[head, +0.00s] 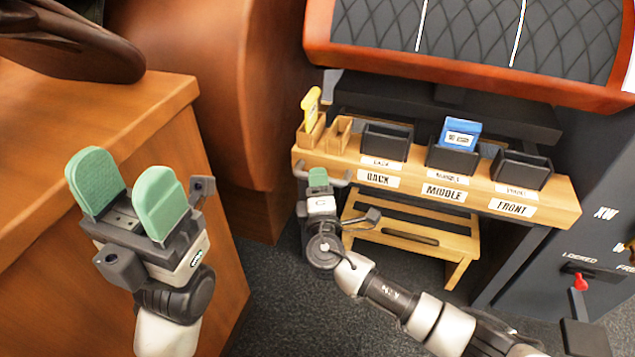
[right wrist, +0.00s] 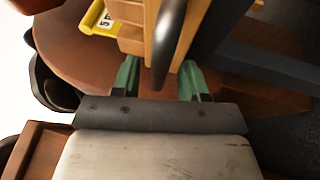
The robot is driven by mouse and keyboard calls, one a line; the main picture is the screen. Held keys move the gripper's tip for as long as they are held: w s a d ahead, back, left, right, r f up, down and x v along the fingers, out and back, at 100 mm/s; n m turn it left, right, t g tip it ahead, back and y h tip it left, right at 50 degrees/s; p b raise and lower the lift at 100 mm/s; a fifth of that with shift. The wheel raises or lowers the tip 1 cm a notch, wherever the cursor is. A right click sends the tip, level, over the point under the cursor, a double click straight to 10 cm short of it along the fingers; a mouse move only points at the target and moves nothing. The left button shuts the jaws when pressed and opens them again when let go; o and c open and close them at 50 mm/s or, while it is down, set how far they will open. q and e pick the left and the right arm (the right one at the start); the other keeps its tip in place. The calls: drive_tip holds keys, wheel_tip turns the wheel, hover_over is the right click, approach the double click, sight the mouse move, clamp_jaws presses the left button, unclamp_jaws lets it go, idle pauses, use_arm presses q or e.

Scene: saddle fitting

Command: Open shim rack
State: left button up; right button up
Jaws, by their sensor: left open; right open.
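The shim rack (head: 408,190) is a wooden bench-like unit labelled BACK, MIDDLE and FRONT, with black bins on top. A grey bar handle (head: 340,180) sits at its left front end. The handle (right wrist: 173,40) also shows in the right wrist view, between and just beyond my right gripper's green fingers. My right gripper (head: 318,178) is open at that handle; whether a finger touches it I cannot tell. Its fingers (right wrist: 158,80) stand apart in the right wrist view. My left gripper (head: 128,200) is open and empty at the left, away from the rack.
A blue card (head: 460,135) stands in the middle bin and a yellow tag (head: 312,105) at the rack's left end. A wooden step stool (head: 410,240) is below. A red lever (head: 580,282) is on the dark panel at right. A wooden cabinet (head: 100,110) stands left.

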drive_tip(key=shift+x, duration=0.85)
drive_tip(key=shift+c, duration=0.4)
clamp_jaws()
